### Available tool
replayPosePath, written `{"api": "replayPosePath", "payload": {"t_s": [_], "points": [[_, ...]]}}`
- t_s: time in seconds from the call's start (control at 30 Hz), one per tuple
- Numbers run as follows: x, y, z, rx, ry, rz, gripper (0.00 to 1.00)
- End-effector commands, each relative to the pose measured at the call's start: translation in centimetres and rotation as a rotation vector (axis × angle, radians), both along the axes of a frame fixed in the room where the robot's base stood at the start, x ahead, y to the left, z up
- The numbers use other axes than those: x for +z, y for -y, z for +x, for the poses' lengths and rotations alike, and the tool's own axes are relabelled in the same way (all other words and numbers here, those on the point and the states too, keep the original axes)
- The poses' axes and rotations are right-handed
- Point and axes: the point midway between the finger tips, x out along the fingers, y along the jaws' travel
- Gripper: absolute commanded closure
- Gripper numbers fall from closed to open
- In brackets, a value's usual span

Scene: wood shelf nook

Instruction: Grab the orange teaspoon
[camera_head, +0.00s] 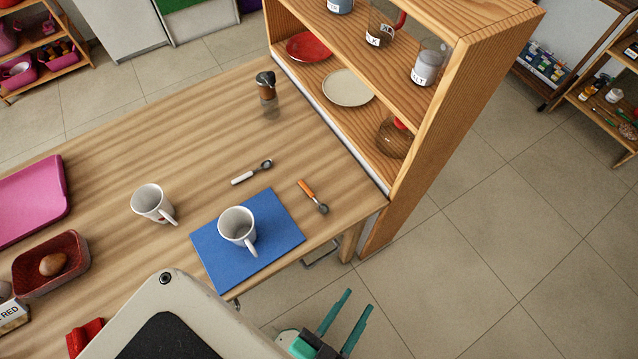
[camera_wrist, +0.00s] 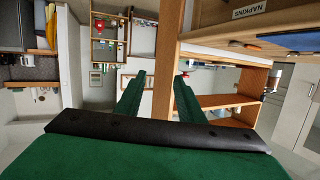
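The orange teaspoon (camera_head: 307,190) lies on the wooden table near its right edge in the head view. Its orange handle points up and left, and its grey bowl is toward the lower right. My gripper (camera_head: 354,310) is over the floor, off the table's front right edge, well apart from the teaspoon. Its two green fingers are spread apart with nothing between them. In the wrist view my gripper (camera_wrist: 160,95) also shows open and empty.
A white-handled spoon (camera_head: 251,173) lies left of the teaspoon. A white mug (camera_head: 237,224) stands on a blue mat (camera_head: 285,217) close by. Another white mug (camera_head: 150,201) and a grinder (camera_head: 267,92) stand on the table. A wooden shelf (camera_head: 440,130) rises behind to the right.

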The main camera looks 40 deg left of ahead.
Motion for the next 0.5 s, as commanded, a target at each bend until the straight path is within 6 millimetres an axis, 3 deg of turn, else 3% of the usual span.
{"api": "replayPosePath", "payload": {"t_s": [0.27,0.5], "points": [[-1.5,-6.6,8.0,0.024,0.005,0.28,0.65],[-0.1,-15.0,15.2,0.154,-0.012,0.51,0.65]]}}
